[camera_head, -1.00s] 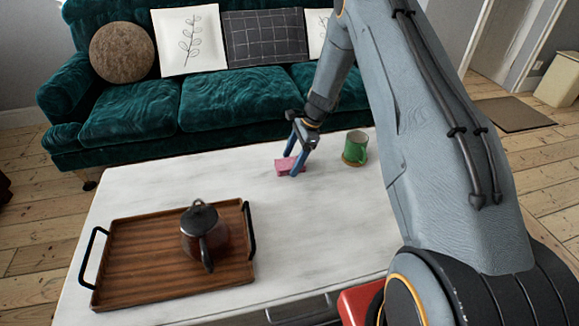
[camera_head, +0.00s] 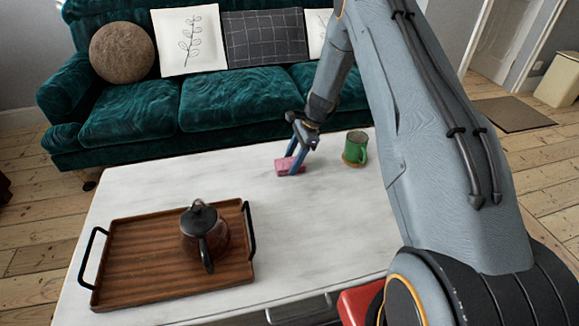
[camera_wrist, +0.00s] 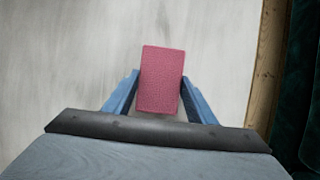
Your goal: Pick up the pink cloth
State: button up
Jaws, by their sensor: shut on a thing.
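The pink cloth (camera_head: 288,166) is a small folded block on the white table, left of the green mug. In the wrist view the pink cloth (camera_wrist: 161,78) is a textured pink rectangle between the two blue fingers. My gripper (camera_head: 297,160) reaches down to it, and its fingers are shut on the cloth from both sides. The wrist view shows my gripper (camera_wrist: 160,95) with a finger against each side of the cloth. The cloth appears at or very near the table surface; I cannot tell if there is a gap beneath it.
A green mug (camera_head: 356,147) stands on a coaster close to the right of my gripper. A wooden tray (camera_head: 130,275) with a dark teapot (camera_head: 203,232) sits at the table's left. A green sofa (camera_head: 225,103) stands behind the table (camera_head: 290,225). The table's middle is clear.

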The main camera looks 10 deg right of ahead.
aim_at(292, 162)
notch_tip(292, 162, up, 11)
jog(key=shift+f+p, duration=0.2)
jog(key=shift+p, duration=0.1)
dwell(0.4)
